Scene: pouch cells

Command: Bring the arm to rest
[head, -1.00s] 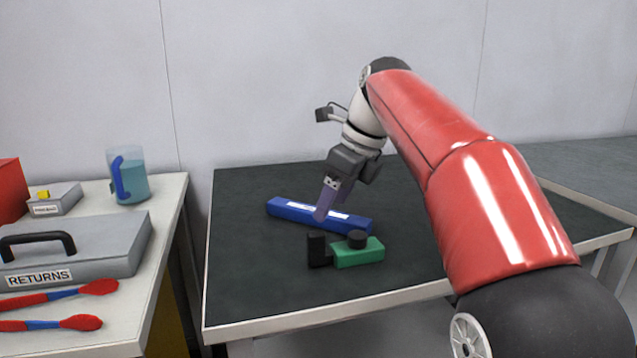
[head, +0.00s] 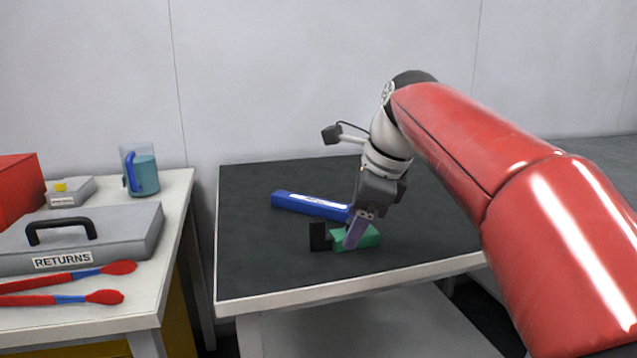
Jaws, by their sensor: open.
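My gripper (head: 352,238) is at the end of the red and white arm, over the dark table (head: 260,265). Its fingers point down in front of the green and black block (head: 370,238) and hide part of it. I cannot tell from this view whether they touch it. The gripper is open. A long blue bar (head: 300,204) with a white label lies behind the green and black block, its right end partly hidden by my gripper.
On the left, a white table (head: 140,285) holds a grey case (head: 130,235) marked RETURNS, two red and blue tools (head: 70,298), a jug (head: 142,172), a small grey box (head: 72,193) and a red box (head: 18,180). A gap separates the tables. The dark table's front left is clear.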

